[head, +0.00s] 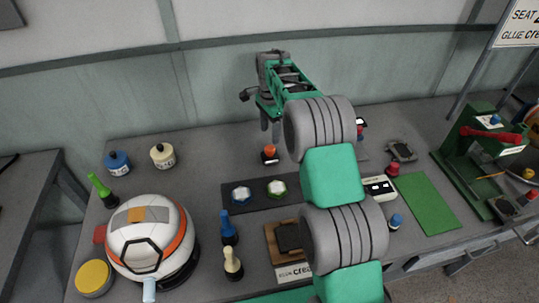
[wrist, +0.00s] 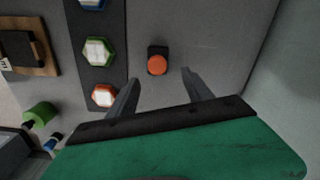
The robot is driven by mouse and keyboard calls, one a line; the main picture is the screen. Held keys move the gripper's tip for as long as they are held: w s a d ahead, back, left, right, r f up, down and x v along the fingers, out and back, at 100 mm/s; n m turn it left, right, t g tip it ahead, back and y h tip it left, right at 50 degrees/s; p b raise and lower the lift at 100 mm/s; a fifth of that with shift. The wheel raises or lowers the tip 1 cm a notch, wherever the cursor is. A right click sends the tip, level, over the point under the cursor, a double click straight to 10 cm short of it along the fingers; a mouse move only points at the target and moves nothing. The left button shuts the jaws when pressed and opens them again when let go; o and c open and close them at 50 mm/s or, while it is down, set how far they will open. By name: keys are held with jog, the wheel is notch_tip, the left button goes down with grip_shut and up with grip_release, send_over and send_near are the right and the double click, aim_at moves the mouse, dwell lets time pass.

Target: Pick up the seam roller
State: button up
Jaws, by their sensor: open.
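I take the seam roller to be the small upright tool (head: 269,153) with a rounded orange top and a black base, though its roller is not clear to see. It stands on the grey bench behind the dark strip. In the wrist view the orange-topped tool (wrist: 157,62) shows just beyond my fingertips, roughly between them. My gripper (head: 270,124) is above and close to it in the head view. In the wrist view my gripper (wrist: 161,77) has its two fingers spread, with nothing held between them.
A dark strip (wrist: 88,20) with hexagonal pieces lies beside the tool. A green cylinder (wrist: 39,115) lies at the wrist view's lower left. A large panelled ball (head: 148,233), blue-handled tool (head: 228,230) and cream-handled tool (head: 232,265) stand on the left. The wall is behind.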

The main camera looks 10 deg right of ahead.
aim_at(270, 148)
jog(key=f, duration=0.2)
jog(key=f+p, duration=0.1)
jog(key=f, duration=0.2)
jog(key=f+p, duration=0.1)
jog(key=f, duration=0.2)
jog(key=shift+s+a, duration=0.1)
jog(key=shift+s, duration=0.15)
grip_shut()
jog(key=shift+r, duration=0.1)
